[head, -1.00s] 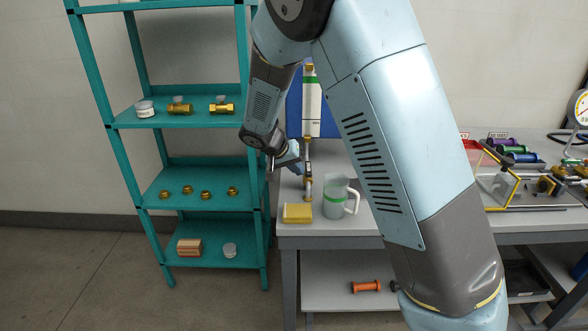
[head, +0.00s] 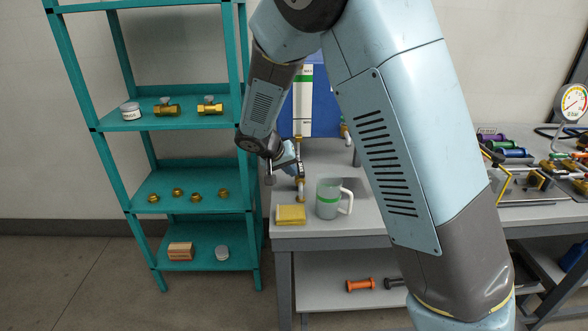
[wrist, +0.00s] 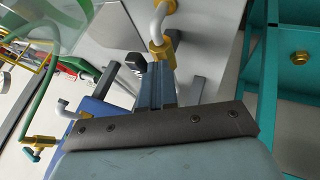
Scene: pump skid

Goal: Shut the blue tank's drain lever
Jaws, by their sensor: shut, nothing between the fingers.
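The blue tank (head: 325,105) stands at the back of the bench with a white-and-green level gauge on its front. A pipe with brass fittings (head: 300,184) comes down below it. My gripper (head: 294,168) is beside this pipe, partly hidden by my wrist. In the wrist view my gripper (wrist: 154,72) is shut and empty, its fingertips close to the brass fitting (wrist: 160,45). A black knob-like end (wrist: 135,61) shows just left of the fingers; I cannot tell whether they touch it. The drain lever's position is unclear.
A clear mug with a green band (head: 329,198) and a yellow sponge (head: 290,214) stand close by at the bench front. A teal shelf (head: 190,205) with brass parts is to the left. My arm hides the middle of the bench.

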